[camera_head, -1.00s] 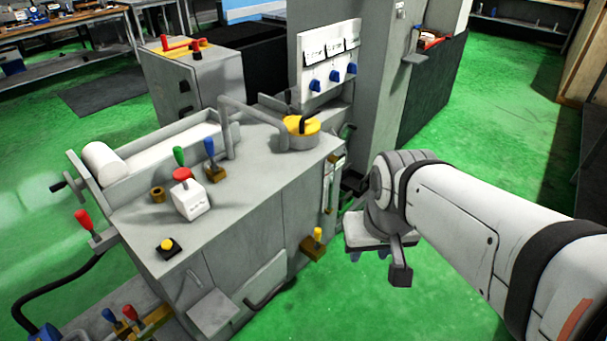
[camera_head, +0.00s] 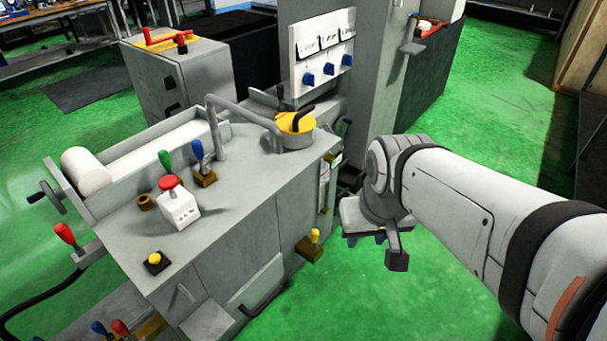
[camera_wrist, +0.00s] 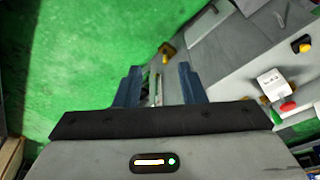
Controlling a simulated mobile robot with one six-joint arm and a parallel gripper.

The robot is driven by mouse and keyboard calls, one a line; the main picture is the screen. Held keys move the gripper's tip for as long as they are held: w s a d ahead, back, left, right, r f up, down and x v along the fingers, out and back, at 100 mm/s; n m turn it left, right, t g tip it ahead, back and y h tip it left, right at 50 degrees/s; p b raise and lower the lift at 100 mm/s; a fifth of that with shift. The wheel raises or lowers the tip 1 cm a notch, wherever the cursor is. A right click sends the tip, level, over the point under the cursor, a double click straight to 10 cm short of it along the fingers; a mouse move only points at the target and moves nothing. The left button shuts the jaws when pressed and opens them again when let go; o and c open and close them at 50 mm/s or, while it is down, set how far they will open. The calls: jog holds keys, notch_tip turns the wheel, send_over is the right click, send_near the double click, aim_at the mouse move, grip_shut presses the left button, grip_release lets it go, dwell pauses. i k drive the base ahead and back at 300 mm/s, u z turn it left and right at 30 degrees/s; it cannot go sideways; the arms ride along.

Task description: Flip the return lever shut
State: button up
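Several levers show on the grey grinder, and no label tells which is the return lever. A yellow-knobbed lever (camera_head: 313,241) on a brown block sits on the front face; it also shows in the wrist view (camera_wrist: 167,50). A green-knobbed lever (camera_head: 165,161) and a blue-knobbed lever (camera_head: 199,157) stand on the top. A red-knobbed lever (camera_head: 69,238) tilts at the left end. My gripper (camera_head: 366,238) hangs right of the front face, apart from all levers. In the wrist view its two blue fingers (camera_wrist: 158,84) are spread with nothing held between them.
A white box with a red button (camera_head: 178,205), a yellow button (camera_head: 154,261) and a yellow-topped cylinder (camera_head: 297,127) with a bent pipe stand on the grinder top. A panel with blue knobs (camera_head: 324,57) rises behind. Green floor (camera_head: 480,150) is clear to the right.

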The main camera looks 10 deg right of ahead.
aim_at(314, 234)
jog(key=z, duration=0.45)
jog(key=k, duration=1.4)
jog(key=z, duration=0.4)
jog(key=i, duration=0.95)
jog(key=u, duration=0.5)
jog(key=i, duration=1.6)
jog(key=u, duration=0.1)
